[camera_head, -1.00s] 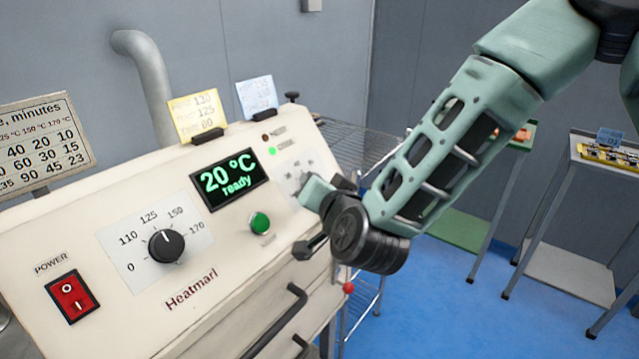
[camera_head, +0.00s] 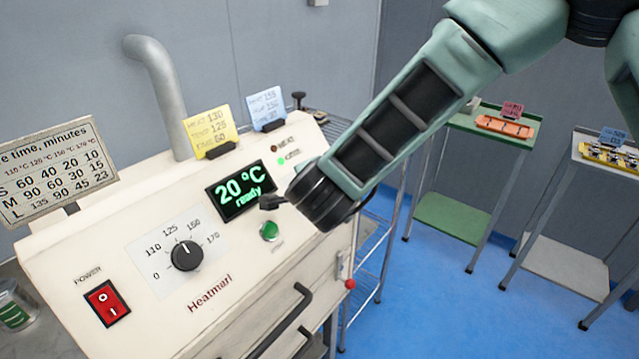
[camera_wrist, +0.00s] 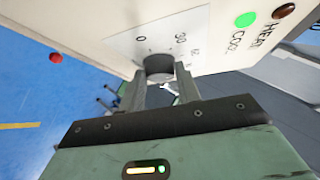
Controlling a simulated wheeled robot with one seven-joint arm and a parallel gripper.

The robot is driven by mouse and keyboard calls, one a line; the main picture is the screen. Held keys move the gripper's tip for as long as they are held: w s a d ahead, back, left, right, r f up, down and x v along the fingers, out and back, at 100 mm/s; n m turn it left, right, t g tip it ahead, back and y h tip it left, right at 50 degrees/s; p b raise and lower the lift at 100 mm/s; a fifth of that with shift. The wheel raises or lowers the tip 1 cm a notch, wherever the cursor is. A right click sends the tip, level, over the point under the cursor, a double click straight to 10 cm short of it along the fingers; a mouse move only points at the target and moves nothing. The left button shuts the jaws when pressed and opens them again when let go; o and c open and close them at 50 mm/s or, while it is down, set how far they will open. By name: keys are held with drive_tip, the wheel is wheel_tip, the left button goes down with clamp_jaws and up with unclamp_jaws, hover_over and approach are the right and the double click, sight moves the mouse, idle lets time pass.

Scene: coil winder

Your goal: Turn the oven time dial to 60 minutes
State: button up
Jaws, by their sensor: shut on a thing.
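The time dial (camera_wrist: 158,64) is a dark round knob on a white scale plate (camera_wrist: 122,42) on the oven's front panel. In the wrist view, 0 and 30 are readable on the scale, with a further number partly visible. My gripper (camera_wrist: 161,73) is shut on the dial, one finger on each side. The dial's pointer mark cannot be made out. In the head view, my wrist covers the time dial and the fingers. The oven (camera_head: 85,245) shows "20 °C ready" on its display (camera_head: 241,190).
The temperature dial (camera_head: 186,255), red power switch (camera_head: 107,303) and green button (camera_head: 269,231) sit on the same panel. A yellow card (camera_head: 211,130), a blue card (camera_head: 264,107) and a time chart (camera_head: 50,172) stand on top. Side tables (camera_head: 455,205) stand at right.

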idle(0.4)
drive_tip(key=o, duration=1)
drive_tip(key=v, duration=1.7)
drive_tip(key=shift+a+r, duration=0.15)
drive_tip(key=shift+r, duration=0.15)
